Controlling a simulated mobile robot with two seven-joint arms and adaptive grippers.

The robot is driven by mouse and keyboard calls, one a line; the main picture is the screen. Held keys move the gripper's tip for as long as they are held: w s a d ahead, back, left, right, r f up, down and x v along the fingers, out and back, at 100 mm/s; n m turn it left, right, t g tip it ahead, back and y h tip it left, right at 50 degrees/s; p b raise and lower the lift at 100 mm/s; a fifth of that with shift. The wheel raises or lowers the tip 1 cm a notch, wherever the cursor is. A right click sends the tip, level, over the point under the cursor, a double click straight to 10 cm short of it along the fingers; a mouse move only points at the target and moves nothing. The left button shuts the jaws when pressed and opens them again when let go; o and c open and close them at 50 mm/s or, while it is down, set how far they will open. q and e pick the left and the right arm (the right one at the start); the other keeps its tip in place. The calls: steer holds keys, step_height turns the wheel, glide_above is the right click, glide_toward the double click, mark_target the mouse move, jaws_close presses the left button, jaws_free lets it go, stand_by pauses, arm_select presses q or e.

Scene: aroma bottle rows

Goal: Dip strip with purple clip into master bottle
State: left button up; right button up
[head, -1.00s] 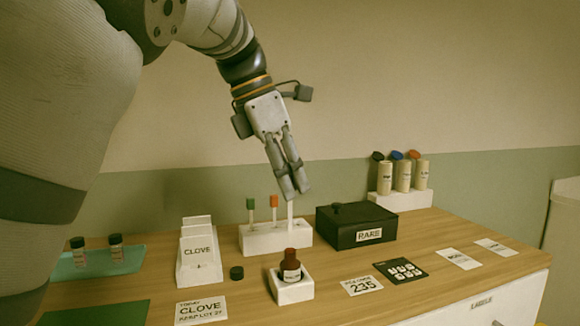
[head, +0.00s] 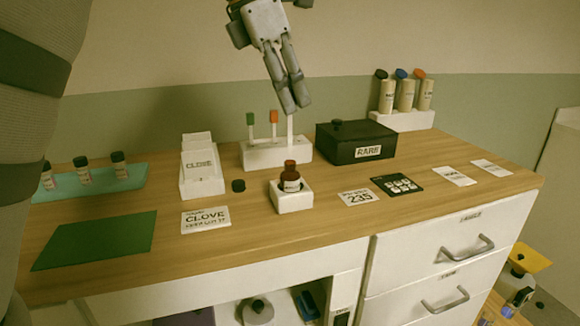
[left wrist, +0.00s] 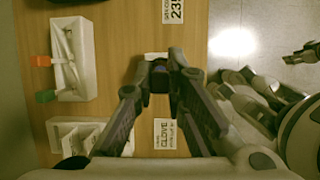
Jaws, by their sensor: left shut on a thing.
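My left gripper (head: 292,108) is shut high over the table, with a thin white strip (head: 290,126) hanging below its fingertips. In the left wrist view the fingers close on a small dark purplish clip (left wrist: 160,78). The brown-red master bottle (head: 291,180) stands open in a white holder (head: 292,202), in line below the strip in the head view. Whether the strip's lower end touches the bottle is unclear. The holder shows partly behind the fingertips in the left wrist view (left wrist: 156,56). A dark jaw-like part at that view's right edge may be my right gripper.
A white rack (head: 262,157) behind holds strips with green (head: 251,118) and orange (head: 273,116) clips. A black RARE box (head: 355,142) stands right of it. A CLOVE card holder (head: 201,170) and a black cap (head: 238,186) are left of the bottle.

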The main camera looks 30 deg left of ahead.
mark_target(290, 125)
arm_select(q)
steer(key=shift+f, duration=2.65)
stand_by(0.9)
steer(key=shift+r, duration=4.15)
